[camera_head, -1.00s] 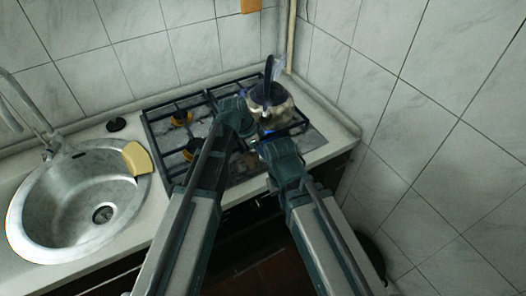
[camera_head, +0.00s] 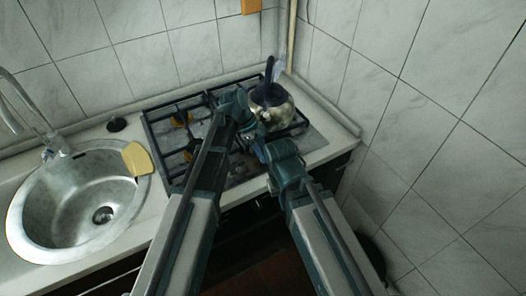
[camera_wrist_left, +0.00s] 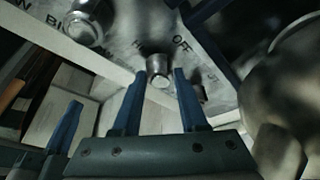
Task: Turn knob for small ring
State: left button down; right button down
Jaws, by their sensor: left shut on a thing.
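The stove's front panel shows in the left wrist view with a silver knob (camera_wrist_left: 160,72) near the letters "OFF". My left gripper (camera_wrist_left: 158,78) has its two blue fingers on either side of this knob and is shut on it. A larger silver knob (camera_wrist_left: 88,22) is at the upper left, apart from the fingers. Another knob (camera_wrist_left: 201,92) is partly hidden behind the right finger. In the head view my left wrist (camera_head: 240,110) hides the knobs. My right gripper (camera_head: 262,150) is close beside it, its fingers too unclear to read.
A metal kettle (camera_head: 284,112) with a dark handle stands on the right of the gas stove (camera_head: 160,137), just beyond my grippers. A sink (camera_head: 30,222) with a yellow sponge (camera_head: 137,158) is at the left. A tiled wall (camera_head: 420,130) closes the right side.

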pick_arm(q)
jog(key=shift+c, duration=2.2)
grip_release()
jog(key=shift+r, duration=0.1)
jog(key=p+v, duration=1.2)
jog(key=v, duration=0.1)
jog(key=shift+r+p, duration=0.35)
jog(key=shift+p, duration=0.05)
